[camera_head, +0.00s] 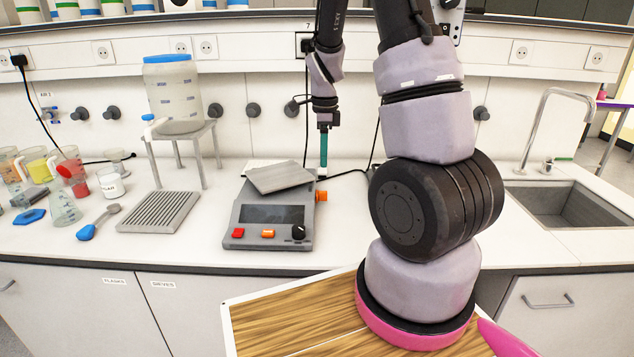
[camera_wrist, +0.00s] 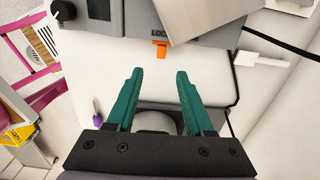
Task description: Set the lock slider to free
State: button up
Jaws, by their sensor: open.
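The lock slider is a small orange tab (camera_head: 321,196) on the right side of a grey balance (camera_head: 270,218). In the wrist view the orange tab (camera_wrist: 161,49) sticks out from the balance's edge, beside a partly cut-off "LOC" label. My gripper (camera_head: 323,165) points down behind and above the tab in the head view. In the wrist view my gripper (camera_wrist: 158,73) has its two teal fingers apart and nothing between them. The tab lies just beyond the fingertips, roughly in line with the gap, with no visible contact. Which setting the slider is at cannot be told.
A metal plate (camera_head: 280,177) sits tilted on the balance. A jar on a stand (camera_head: 172,85), a ribbed tray (camera_head: 158,212) and several beakers stand to the left. A black cable (camera_head: 345,172) runs behind the balance. A sink (camera_head: 565,203) is at the right.

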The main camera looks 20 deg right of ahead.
aim_at(323, 192)
notch_tip(323, 192, down, 11)
jog(key=shift+w+f, duration=0.1)
jog(key=shift+w, duration=0.05)
dwell(0.4)
grip_shut()
jog(key=shift+d, duration=0.1)
dwell(1.2)
